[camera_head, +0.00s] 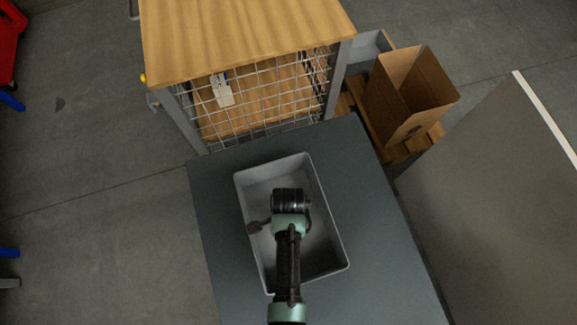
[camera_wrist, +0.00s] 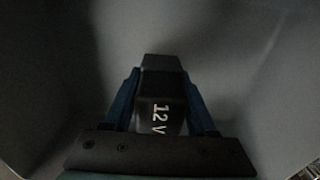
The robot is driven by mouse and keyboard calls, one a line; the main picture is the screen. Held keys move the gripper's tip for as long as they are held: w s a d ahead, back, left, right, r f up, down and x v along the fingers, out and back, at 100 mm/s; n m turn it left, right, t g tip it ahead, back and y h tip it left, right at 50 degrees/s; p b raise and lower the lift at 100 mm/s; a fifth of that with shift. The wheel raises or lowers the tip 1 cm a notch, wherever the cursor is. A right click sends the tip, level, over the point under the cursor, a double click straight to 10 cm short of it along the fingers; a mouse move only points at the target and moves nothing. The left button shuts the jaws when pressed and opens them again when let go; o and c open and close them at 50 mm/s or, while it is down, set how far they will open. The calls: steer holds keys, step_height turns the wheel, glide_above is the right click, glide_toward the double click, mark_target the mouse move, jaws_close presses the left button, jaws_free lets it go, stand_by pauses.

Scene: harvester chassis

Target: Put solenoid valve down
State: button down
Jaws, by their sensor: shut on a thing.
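The solenoid valve (camera_wrist: 161,95) is a dark block marked "12 V" in the wrist view. My gripper (camera_wrist: 160,100) is shut on it, with one blue finger on each side. Behind the valve, the grey inner surface of the bin fills the wrist view. In the head view, the grey bin (camera_head: 335,255) stands on the dark table, and my arm reaches over it. My gripper and the valve are mostly hidden under my wrist there. I cannot tell whether the valve touches the bin's floor.
The dark table top (camera_head: 215,215) is clear around the bin. Behind it stands a wire-mesh cage with a wooden top (camera_head: 240,35). An open cardboard box (camera_head: 400,100) sits on a wooden pallet at the right. A large grey surface (camera_head: 500,200) lies further right.

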steer(key=c, duration=0.7)
jaws_free()
steer(key=shift+f, duration=0.15)
steer(key=o, duration=0.5)
